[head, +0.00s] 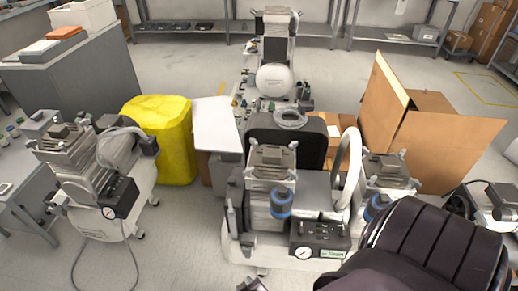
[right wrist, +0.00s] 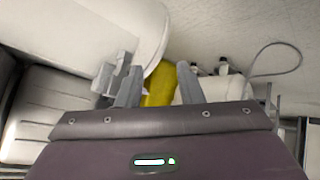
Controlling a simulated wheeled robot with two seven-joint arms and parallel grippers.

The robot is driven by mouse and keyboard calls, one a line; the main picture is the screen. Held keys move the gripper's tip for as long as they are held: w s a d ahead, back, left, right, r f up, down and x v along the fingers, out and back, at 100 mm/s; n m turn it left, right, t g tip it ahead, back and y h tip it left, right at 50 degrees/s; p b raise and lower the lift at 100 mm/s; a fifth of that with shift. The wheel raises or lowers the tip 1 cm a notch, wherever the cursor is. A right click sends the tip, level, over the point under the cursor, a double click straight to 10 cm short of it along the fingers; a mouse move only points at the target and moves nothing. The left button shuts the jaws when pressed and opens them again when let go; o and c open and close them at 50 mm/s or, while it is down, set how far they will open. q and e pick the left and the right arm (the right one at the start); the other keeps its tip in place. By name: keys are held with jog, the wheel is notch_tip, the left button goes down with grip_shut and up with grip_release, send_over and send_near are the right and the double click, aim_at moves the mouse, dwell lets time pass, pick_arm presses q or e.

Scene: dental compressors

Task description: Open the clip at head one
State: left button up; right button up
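A compressor in the middle of the head view carries two finned grey heads, the left head (head: 270,185) and the right head (head: 388,168). Small grey clips stand at their upper corners; no label shows which is head one, and I cannot tell whether the clips are open. My right arm covers the lower right of the head view and hides its gripper. In the right wrist view my right gripper (right wrist: 159,84) is open, its fingers apart with nothing between them. A grey clip-like part (right wrist: 108,78) is right beside its left finger; contact is unclear. A small grey tip (head: 252,284) at the bottom edge may be my left gripper.
A white hose (head: 350,165) arches between the heads. A gauge panel (head: 318,240) is at the compressor's front. Another compressor (head: 95,175) and a yellow cover (head: 162,138) stand left. An open cardboard box (head: 440,140) is behind right.

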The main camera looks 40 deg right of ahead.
jog(key=s+f+n+g+y+p, duration=0.1)
jog(key=s+f+g+p, duration=0.1)
jog(key=s, duration=0.5)
jog(key=shift+s+f, duration=0.15)
jog(key=shift+f, duration=0.3)
